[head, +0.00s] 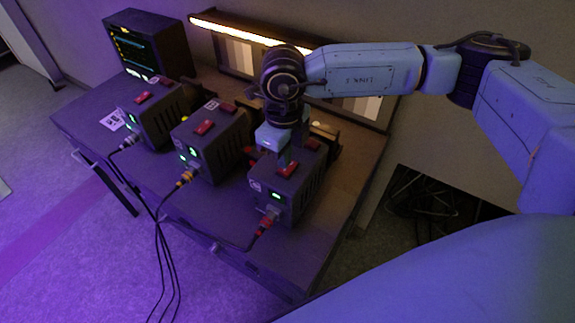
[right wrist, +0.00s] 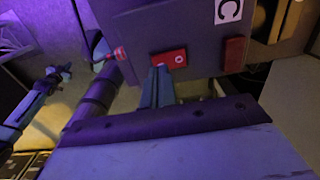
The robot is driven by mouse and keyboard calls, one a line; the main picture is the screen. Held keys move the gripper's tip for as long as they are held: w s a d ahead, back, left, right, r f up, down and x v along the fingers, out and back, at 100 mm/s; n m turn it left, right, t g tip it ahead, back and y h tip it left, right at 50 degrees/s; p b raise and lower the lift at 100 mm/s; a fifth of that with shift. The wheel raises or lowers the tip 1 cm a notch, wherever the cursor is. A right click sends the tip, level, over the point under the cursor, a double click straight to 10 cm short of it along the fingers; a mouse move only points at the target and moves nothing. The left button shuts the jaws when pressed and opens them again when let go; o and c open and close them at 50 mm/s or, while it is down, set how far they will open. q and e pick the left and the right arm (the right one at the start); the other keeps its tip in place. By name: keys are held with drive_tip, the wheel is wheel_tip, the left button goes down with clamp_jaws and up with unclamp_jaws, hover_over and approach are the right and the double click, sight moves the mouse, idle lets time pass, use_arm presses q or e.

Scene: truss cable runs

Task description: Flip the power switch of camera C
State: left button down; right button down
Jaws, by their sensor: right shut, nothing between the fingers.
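Camera C (head: 262,190) is the rightmost of three dark boxes on the table, with a lit green display on its front. Its white C label (right wrist: 228,10) shows in the right wrist view. Two red parts sit on its top: a red rocker switch (right wrist: 180,58) with light marks, and a plain red piece (right wrist: 234,54). My right gripper (head: 283,157) is above the box, pointing down. In the right wrist view its shut, empty fingers (right wrist: 160,72) are at the edge of the rocker switch; I cannot tell whether they touch it. My left gripper is not in view.
Two similar boxes, the middle one (head: 213,150) and the left one (head: 158,118), stand to the left. Cables (head: 160,215) run from the box fronts over the table's front edge. A monitor (head: 148,43) stands at the back left. A lit panel (head: 236,52) is behind.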

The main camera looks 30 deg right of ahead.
drive_tip(key=shift+f+b, duration=0.85)
drive_tip(key=shift+f, duration=0.1)
idle(0.4)
drive_tip(key=shift+r+p, duration=1.95)
drive_tip(key=shift+r, duration=1.65)
